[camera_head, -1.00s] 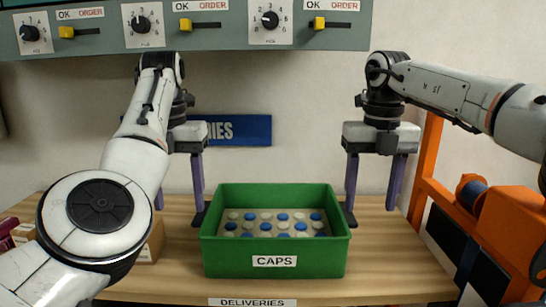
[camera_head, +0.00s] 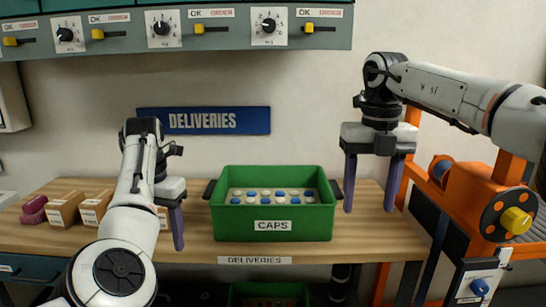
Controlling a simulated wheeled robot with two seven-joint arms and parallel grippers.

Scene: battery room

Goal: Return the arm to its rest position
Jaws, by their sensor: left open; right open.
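My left arm reaches in from the left, and its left gripper (camera_head: 173,232) points down over the bench left of the green bin. One purple finger shows clearly; the other is mostly hidden behind my arm. My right gripper (camera_head: 369,205) hangs with its two purple fingers spread and empty, right of the bin and apart from it in the picture. The green bin (camera_head: 273,228) labelled CAPS stands upright on the wooden bench (camera_head: 385,235), with dark handles at both sides. White and blue caps (camera_head: 268,194) lie in it.
Small cardboard boxes (camera_head: 64,208) and a maroon item (camera_head: 33,209) lie on the bench at left. A blue DELIVERIES sign (camera_head: 204,121) is on the wall. An orange machine (camera_head: 470,195) stands close at right. A grey control panel (camera_head: 180,30) hangs above.

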